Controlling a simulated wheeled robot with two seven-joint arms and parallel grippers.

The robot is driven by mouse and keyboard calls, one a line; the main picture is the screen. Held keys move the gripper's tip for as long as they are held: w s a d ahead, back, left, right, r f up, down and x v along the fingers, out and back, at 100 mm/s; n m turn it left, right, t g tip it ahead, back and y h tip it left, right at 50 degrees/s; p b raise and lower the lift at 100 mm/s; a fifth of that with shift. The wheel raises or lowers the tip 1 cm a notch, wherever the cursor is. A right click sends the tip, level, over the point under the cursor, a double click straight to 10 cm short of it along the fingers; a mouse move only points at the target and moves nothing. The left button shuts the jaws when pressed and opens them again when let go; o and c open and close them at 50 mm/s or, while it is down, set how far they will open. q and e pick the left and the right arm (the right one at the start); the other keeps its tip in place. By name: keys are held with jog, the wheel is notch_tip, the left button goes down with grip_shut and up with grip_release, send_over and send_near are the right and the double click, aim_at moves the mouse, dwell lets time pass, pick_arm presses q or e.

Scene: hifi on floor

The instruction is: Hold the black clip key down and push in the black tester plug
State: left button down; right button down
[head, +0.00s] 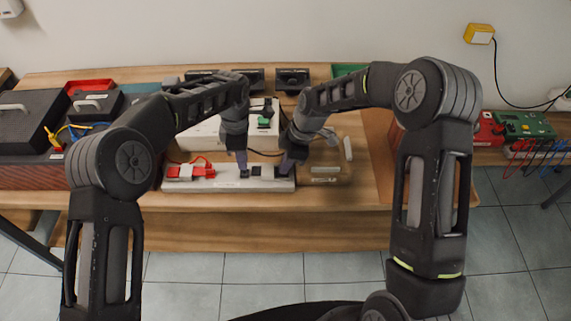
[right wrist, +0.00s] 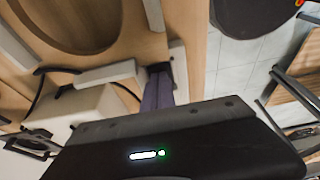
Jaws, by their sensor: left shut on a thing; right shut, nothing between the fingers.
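The white strip (head: 230,185) lies along the front of the bench, with red clip parts at its left end and black parts towards its right end. My left gripper (head: 243,170) points down at the strip and is shut on a small dark piece, which appears to be the black tester plug (head: 244,175). My right gripper (head: 287,167) is shut and empty, its tips down at the black clip key (head: 283,172) near the strip's right end. In the right wrist view its fingers (right wrist: 158,88) meet a dark block (right wrist: 159,68). Whether the key is pressed is too small to tell.
A white box (head: 262,135) with a green part stands behind the strip, with a dark cable beside it. Red clip parts (head: 188,172) sit at left. Black cases (head: 25,122) fill the bench's left. A small pale block (head: 325,170) lies right of the strip.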

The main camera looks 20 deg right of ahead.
pick_arm(q)
jog(key=shift+f, duration=1.65)
dwell(2.9)
dwell(0.3)
jog(key=c, duration=1.3)
grip_release()
notch_tip(320, 180, up, 12)
jog(key=shift+s+a+r, duration=0.1)
jog(key=shift+r, duration=2.95)
